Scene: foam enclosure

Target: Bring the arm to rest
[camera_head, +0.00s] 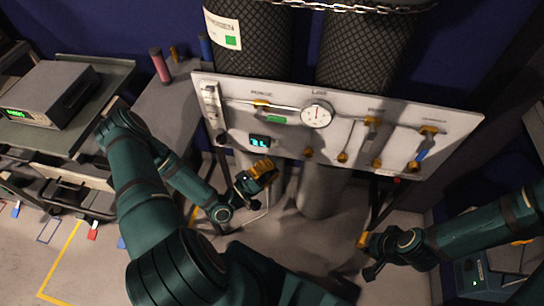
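My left arm, dark green, bends from the lower middle up to the left and back down. Its gripper (247,188) is in front of the panel's lower left edge, beside a grey post. Dark and yellow parts show at its end, and I cannot tell whether its fingers are apart or hold something. My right arm comes in from the right edge. Its gripper (364,257) points left, below the panel's right half, over the floor. One fingertip is yellow and the other dark, with a gap between them and nothing visible in it.
A tilted grey panel (240,145) with a gauge (317,115) and valves stands ahead, before two dark mesh-wrapped cylinders (365,50). A bench (113,75) with a grey instrument (50,95) is left. A teal box (482,275) is lower right. Floor shows between my arms.

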